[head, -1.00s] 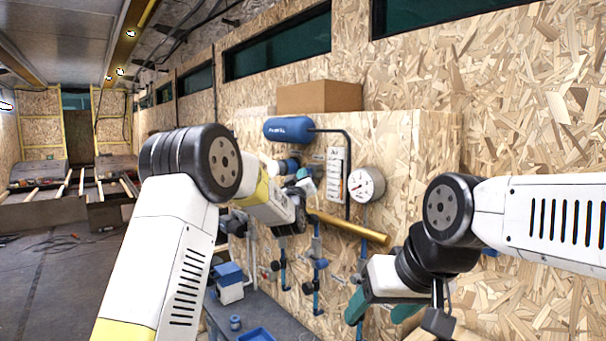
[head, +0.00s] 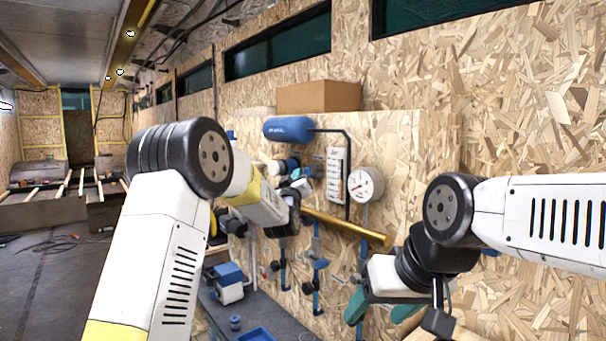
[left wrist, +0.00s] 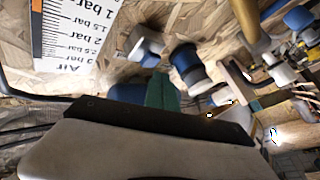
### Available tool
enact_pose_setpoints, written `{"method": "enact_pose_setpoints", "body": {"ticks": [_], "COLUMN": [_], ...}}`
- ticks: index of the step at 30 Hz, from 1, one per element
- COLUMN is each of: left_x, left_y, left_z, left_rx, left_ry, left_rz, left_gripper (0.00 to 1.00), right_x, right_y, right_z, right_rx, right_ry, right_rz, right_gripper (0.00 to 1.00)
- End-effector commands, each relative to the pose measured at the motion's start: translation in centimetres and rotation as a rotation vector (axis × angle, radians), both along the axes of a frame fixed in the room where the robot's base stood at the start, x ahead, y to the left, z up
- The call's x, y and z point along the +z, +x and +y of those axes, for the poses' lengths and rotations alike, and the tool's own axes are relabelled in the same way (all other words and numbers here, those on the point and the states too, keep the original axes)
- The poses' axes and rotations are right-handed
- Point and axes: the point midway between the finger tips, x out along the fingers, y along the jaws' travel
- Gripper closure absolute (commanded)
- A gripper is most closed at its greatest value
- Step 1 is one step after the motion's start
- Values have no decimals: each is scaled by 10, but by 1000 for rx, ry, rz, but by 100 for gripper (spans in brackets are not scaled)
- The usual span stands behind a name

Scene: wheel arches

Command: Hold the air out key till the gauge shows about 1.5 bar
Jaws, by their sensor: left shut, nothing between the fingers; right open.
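The round white gauge (head: 365,184) hangs on the chipboard wall; its needle is too small to read. A card with a bar scale (head: 336,172) is left of it and also shows in the left wrist view (left wrist: 75,35). My left gripper (head: 297,178) is shut and empty near the valve fittings left of the card. In the left wrist view, its teal fingertips (left wrist: 160,92) are close to a blue-and-black knob (left wrist: 187,68) and a grey-and-blue key (left wrist: 146,50). I cannot tell which is the air out key, or any contact. My right gripper (head: 380,309) is open, low right.
A brass pipe (head: 345,224) runs across the wall just below the left gripper. A blue tank (head: 288,129) with a black pipe is above. Several blue valves hang below. A bench with a blue tray (head: 256,335) stands beneath, and a cardboard box (head: 318,97) sits on the ledge.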

Motion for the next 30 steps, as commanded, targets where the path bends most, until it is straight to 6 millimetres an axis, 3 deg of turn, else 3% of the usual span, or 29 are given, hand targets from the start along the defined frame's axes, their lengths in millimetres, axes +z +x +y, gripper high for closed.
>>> {"method": "enact_pose_setpoints", "body": {"ticks": [8,21,30], "left_x": [0,0,0], "left_y": [-1,-26,-29], "left_z": [3,36,41], "left_rx": [2,2,0], "left_ry": [0,1,1], "left_rz": [-1,2,0], "left_gripper": [100,100,100], "right_x": [0,0,0], "right_y": [0,0,0], "right_z": [0,0,0], "right_rx": [0,0,0], "right_ry": [0,0,0], "right_rz": [0,0,0], "right_gripper": [36,36,36]}}
